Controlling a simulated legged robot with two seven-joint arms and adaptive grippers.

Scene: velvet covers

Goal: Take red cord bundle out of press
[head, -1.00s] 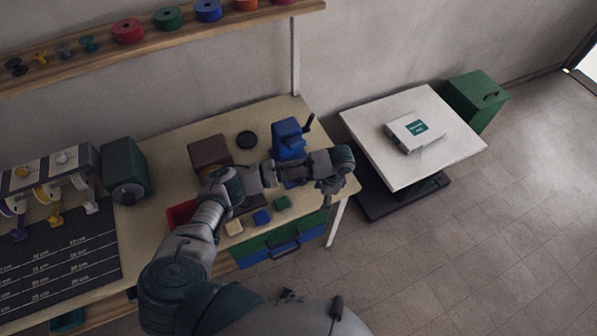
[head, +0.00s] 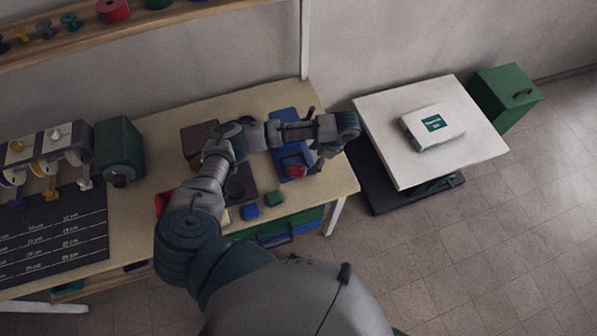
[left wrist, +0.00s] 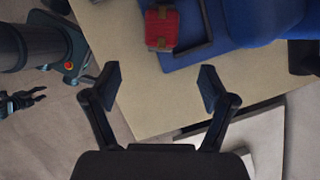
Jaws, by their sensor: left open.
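The red cord bundle (head: 297,171) lies on the blue base of the press (head: 290,114), near the table's right end. In the left wrist view the bundle (left wrist: 161,30) shows tan bands and sits beside a dark frame on the blue base, with the blue press body (left wrist: 258,18) to its right. My left gripper (head: 318,163) is just right of the bundle. In the left wrist view the left gripper (left wrist: 160,88) is open and empty, its fingers apart from the bundle. A dark gripper, apparently my right (left wrist: 22,102), shows small at the left edge; its opening is unclear.
Blue and green blocks (head: 250,211) lie near the table's front edge. A brown box (head: 197,138) stands behind my left arm. A white-topped platform (head: 474,140) with a white box (head: 434,126) stands to the right, with a green bin (head: 506,97) behind it.

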